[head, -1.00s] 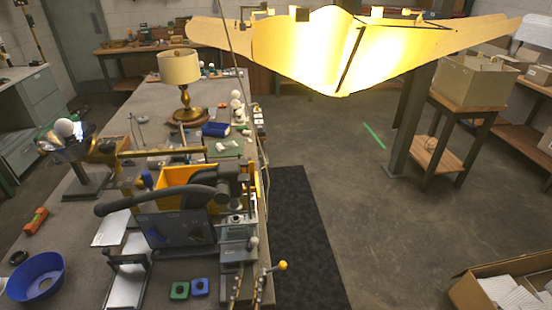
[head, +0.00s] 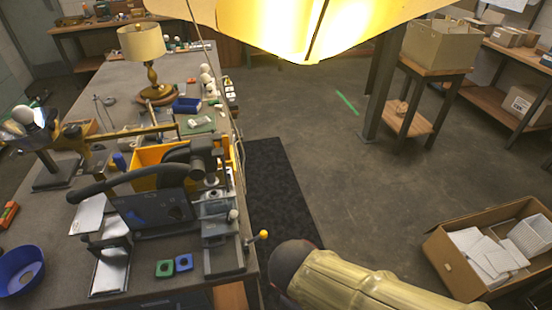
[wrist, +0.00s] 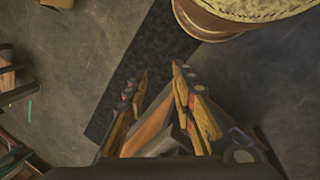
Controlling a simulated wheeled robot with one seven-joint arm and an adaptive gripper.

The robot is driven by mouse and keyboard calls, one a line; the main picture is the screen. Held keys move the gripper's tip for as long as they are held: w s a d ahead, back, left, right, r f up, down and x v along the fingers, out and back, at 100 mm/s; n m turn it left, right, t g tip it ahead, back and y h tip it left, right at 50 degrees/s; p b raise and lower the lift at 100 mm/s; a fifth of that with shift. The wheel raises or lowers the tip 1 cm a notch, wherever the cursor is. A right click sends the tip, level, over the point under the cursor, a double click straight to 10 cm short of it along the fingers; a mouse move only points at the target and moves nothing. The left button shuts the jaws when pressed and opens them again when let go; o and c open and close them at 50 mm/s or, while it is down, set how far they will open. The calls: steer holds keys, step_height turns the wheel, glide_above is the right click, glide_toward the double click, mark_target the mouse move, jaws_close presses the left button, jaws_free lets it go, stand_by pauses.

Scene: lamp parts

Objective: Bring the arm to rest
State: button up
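My gripper (wrist: 160,72) shows in the wrist view with its two orange-and-dark fingers apart and nothing seen held between them. It points down over the floor and a dark mat (wrist: 128,90). The gripper itself is not visible in the head view. There, a cream ribbed link of my arm with a dark round end enters at the lower right, beside the front right end of the workbench.
An open carton (head: 455,262) stands at right. A large glowing shade (head: 290,25) hangs overhead. The middle floor is clear.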

steer(key=w+d+r+m+t+y, duration=0.1)
steer(key=d+r+m+t, duration=0.1)
steer(key=d+r+m, duration=0.3)
steer(key=w+d+r+m+t+y, duration=0.1)
steer(key=d+r+m, duration=0.4)
steer(key=r, duration=0.5)
steer(key=shift+w+d+t+p, duration=0.2)
steer(key=shift+w+t+p, duration=0.15)
steer(key=shift+w+t, duration=0.1)
steer(key=shift+r, duration=0.1)
